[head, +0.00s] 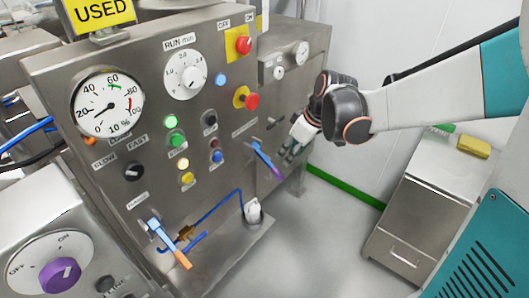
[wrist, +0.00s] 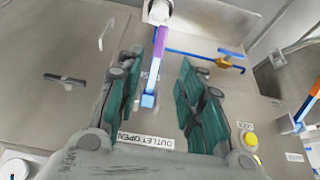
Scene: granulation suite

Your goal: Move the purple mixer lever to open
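The purple-tipped lever (head: 264,158) has a blue arm and hangs from the steel panel, slanting down to the right in the head view. In the wrist view the purple lever (wrist: 160,48) shows between the two green-padded fingers, its blue end near a label (wrist: 145,140) reading "OUTLET OPEN". My gripper (head: 291,149) is just right of the lever in the head view. In the wrist view my gripper (wrist: 173,58) is open, with a gap between the fingers. I cannot tell how far the fingertips are from the lever, or whether they touch it.
A similar orange-tipped lever (head: 168,243) is lower left on the panel. Buttons, a gauge (head: 107,103) and a red knob (head: 251,101) sit above. A purple rotary knob (head: 60,275) is at bottom left. A steel cabinet (head: 420,215) stands right, with clear floor between.

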